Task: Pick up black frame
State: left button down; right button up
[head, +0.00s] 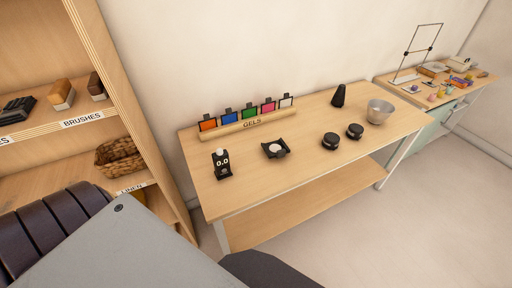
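A black square frame-like holder (285,143) with a pale round disc in it lies flat on the wooden table (310,125), left of the middle. Behind it, a wooden rack (235,132) labelled "GELS" holds several small dark-edged frames with coloured panes: orange (207,125), blue (229,118), green (249,111), pink (268,106) and a pale one (286,101). I cannot tell which of these is meant by black frame. Neither of my grippers is in view.
Two round black items (331,140) (355,131), a black cone (338,97) and a metal bowl (378,111) are to the right. A shelf (100,125) stands left; a second table (414,98) is far right.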

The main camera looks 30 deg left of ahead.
aim_at(277, 149)
jog(key=u, duration=0.8)
